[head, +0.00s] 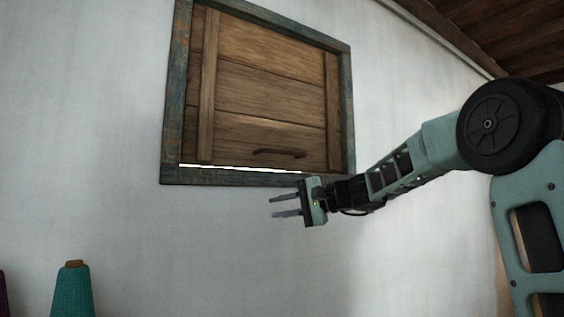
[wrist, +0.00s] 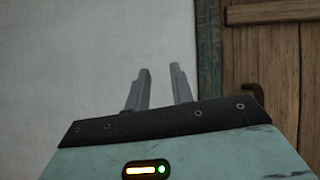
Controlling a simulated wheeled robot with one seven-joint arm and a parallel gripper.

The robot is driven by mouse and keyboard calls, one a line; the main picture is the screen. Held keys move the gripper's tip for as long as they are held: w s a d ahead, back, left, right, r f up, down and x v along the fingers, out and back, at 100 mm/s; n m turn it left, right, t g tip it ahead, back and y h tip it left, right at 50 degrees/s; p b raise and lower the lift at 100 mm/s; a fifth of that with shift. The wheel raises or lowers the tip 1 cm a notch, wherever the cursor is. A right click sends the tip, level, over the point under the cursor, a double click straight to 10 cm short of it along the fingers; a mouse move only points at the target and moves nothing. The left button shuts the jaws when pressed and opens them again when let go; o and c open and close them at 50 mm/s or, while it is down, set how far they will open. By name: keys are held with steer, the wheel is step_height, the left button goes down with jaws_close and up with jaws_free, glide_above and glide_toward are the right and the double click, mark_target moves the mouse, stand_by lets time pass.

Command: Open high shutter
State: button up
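The high shutter (head: 265,95) is a panel of brown wooden planks in a weathered blue-green frame (head: 175,95) on the wall. A bright strip of light shows along its lower edge. A dark curved handle (head: 279,153) is near the bottom of the panel. My gripper (head: 271,207) is just below the frame's bottom edge, lower than the handle and apart from it. Its two fingers are spread and empty, pointing left in the head view. In the wrist view the fingers (wrist: 160,70) are against plain wall, with the frame (wrist: 209,50) and shutter (wrist: 265,50) to the right.
The white wall (head: 110,130) around the frame is bare. A teal yarn cone (head: 73,290) stands at the lower left, with a sliver of a purple one (head: 3,295) beside it. A dark plank ceiling (head: 515,40) is at the upper right.

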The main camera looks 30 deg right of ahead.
mark_target(289, 153)
steer(key=s+d+r+m+t+h+p, duration=0.25)
steer(key=d+r+t, duration=0.35)
steer(key=d+r, duration=0.8)
steer(key=shift+y, duration=0.35)
steer(key=p+x, duration=0.3)
steer(key=x, duration=0.2)
steer(key=p+x, duration=0.3)
steer(key=x, duration=0.2)
steer(key=d+f+p+x, duration=0.1)
steer(key=p+x, duration=0.1)
steer(key=x, duration=0.3)
steer(key=shift+w+r+p, duration=0.1)
steer(key=shift+w+p, duration=0.3)
steer(key=shift+w, duration=0.1)
steer(key=shift+p+x, duration=0.45)
steer(key=shift+x, duration=0.45)
steer(key=shift+f, duration=0.3)
jaws_close()
